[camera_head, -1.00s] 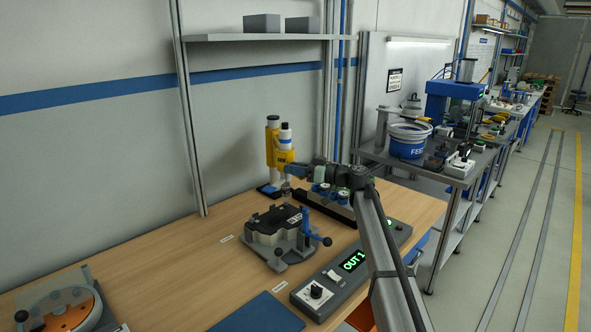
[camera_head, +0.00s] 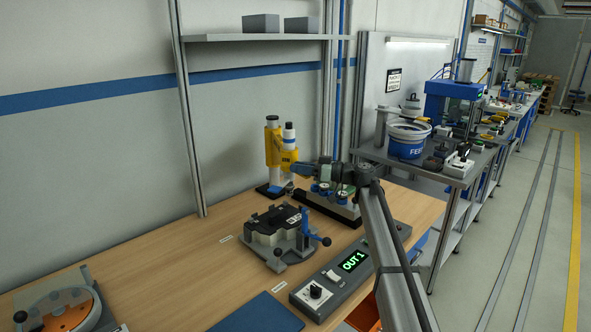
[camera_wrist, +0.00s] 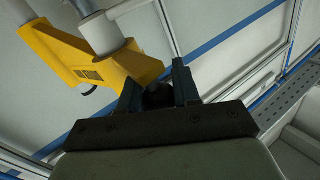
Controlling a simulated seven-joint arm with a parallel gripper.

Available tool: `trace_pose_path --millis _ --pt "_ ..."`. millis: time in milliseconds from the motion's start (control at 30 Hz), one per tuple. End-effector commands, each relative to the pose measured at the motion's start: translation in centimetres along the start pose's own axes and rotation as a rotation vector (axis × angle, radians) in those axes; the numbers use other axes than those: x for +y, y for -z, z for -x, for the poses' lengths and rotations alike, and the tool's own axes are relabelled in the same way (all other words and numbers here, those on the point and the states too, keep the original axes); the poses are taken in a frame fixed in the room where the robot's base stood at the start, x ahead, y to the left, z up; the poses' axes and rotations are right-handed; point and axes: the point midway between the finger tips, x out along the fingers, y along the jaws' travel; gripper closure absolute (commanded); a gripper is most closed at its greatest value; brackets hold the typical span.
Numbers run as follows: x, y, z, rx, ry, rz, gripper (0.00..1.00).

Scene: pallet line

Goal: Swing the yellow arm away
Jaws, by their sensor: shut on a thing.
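The yellow arm (camera_head: 283,158) is mounted on a white post with a dark base at the back of the wooden bench, and a white cylinder rises from its outer end. It also fills the upper left of the wrist view (camera_wrist: 85,62). My gripper (camera_head: 297,169) is beside the yellow arm's outer end. In the wrist view, the jaws (camera_wrist: 158,92) are shut on a dark rounded knob (camera_wrist: 157,95) next to the yellow arm. Any link between knob and arm is partly hidden by the jaws.
A grey fixture (camera_head: 282,240) with a black part and blue-handled clamp stands in front. A black block with round blue-rimmed pieces (camera_head: 335,204) sits right of the yellow arm. A control box (camera_head: 335,284) reading "OUT 1" lies nearer. The bench's middle left (camera_head: 150,255) is clear.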

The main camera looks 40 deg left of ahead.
Motion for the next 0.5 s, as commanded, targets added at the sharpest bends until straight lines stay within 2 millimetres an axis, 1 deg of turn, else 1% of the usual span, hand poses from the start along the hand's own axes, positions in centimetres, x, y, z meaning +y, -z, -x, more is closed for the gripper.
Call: trace_pose_path --millis 33,167,300,500 --pt "1.1 0.3 0.8 -0.005 0.021 0.000 1.00" --pt "3.2 0.7 2.9 -0.020 0.104 -0.001 1.00" --pt "5.7 1.2 5.3 -0.040 0.203 0.000 1.00" --pt "8.7 1.8 7.7 -0.063 0.324 0.000 1.00"
